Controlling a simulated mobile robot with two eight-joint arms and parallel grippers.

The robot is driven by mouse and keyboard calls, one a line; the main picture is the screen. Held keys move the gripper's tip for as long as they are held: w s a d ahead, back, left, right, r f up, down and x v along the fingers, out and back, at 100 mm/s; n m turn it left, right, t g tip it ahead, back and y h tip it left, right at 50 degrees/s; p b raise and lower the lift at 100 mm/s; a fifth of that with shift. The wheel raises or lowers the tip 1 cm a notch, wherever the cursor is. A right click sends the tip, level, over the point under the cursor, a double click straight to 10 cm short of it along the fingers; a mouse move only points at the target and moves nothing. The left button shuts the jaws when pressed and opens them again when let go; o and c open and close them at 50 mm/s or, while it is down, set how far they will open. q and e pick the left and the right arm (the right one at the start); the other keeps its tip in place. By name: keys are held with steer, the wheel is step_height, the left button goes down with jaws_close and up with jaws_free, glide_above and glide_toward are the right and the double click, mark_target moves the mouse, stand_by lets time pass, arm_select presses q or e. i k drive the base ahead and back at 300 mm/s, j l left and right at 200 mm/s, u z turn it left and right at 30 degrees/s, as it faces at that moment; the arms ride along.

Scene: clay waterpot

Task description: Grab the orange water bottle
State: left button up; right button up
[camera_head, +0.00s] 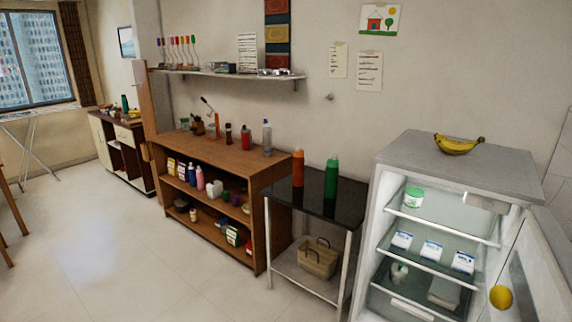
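An orange bottle (298,168) stands upright on the black-topped side table (345,207), near its left end. A green bottle (331,179) stands upright to its right on the same table, with a small gap between them. Neither of my grippers shows in the head view, so their positions and states cannot be seen.
A wooden shelf unit (257,220) with several bottles and jars stands left of the table. An open fridge (370,243) with bananas (459,144) on top stands to the right. A basket (319,258) sits on the table's lower shelf. The floor (130,250) in front is clear.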

mark_target(299, 158)
steer(key=i+j, duration=0.25)
steer(key=i, duration=0.15)
steer(key=i+j+u, duration=0.15)
steer(key=i, duration=0.25)
steer(key=i+j, duration=0.3)
steer(key=i, duration=0.15)
steer(key=i+l, duration=0.1)
steer(key=i, duration=0.35)
steer(key=i+l+u, duration=0.15)
steer(key=i, duration=0.35)
steer(key=i+l, duration=0.1)
steer(key=i, duration=0.35)
steer(key=i+l+u, duration=0.1)
steer(key=i, duration=0.35)
